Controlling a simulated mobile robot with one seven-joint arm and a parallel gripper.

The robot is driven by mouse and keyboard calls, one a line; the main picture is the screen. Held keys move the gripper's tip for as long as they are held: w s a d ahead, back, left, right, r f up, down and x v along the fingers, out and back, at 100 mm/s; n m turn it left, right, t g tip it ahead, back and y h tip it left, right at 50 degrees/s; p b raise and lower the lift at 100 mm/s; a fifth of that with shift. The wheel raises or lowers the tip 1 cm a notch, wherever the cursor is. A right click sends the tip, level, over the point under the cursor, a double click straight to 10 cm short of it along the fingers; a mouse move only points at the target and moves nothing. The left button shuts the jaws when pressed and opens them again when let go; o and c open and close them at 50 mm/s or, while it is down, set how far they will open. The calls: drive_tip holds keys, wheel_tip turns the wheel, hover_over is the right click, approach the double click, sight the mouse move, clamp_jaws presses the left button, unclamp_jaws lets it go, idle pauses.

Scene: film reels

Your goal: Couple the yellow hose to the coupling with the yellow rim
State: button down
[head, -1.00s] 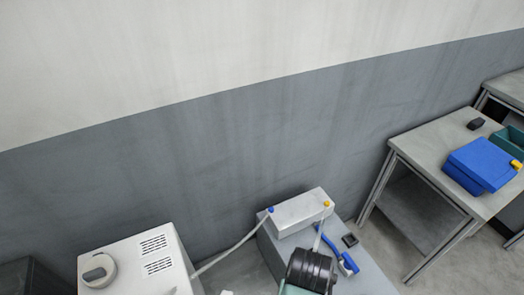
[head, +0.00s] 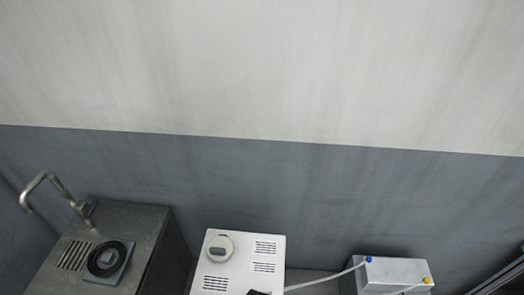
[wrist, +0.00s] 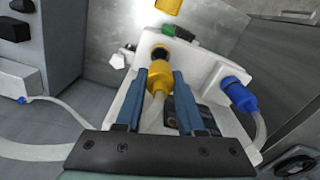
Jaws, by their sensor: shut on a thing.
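In the wrist view my gripper (wrist: 158,82) is shut on the yellow end of the yellow hose (wrist: 157,76), with a finger on either side. Its pale tube (wrist: 152,112) runs back between the fingers. Just beyond the yellow end is a dark round opening (wrist: 160,53) on a white machine; I cannot tell whether they touch. My gripper is outside the head view.
A blue hose end (wrist: 237,94) with a clear tube sits on the machine's right side. A small white box (head: 397,271) with blue and yellow tube ends stands at lower right in the head view. Left of it are a white vented machine (head: 240,262) and a sink unit (head: 140,225).

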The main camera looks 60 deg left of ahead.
drive_tip(key=shift+f+b, duration=1.9)
drive_tip(key=shift+f, duration=0.2)
drive_tip(key=shift+r+p, duration=0.1)
drive_tip(key=shift+p, duration=0.5)
drive_tip(key=shift+f+b, duration=0.45)
drive_tip(key=shift+f, duration=0.25)
drive_tip(key=c, duration=0.8)
unclamp_jaws()
drive_tip(key=shift+r, duration=0.15)
wheel_tip(320, 180, up, 11)
drive_tip(key=p, duration=1.1)
drive_tip(key=shift+p, duration=0.3)
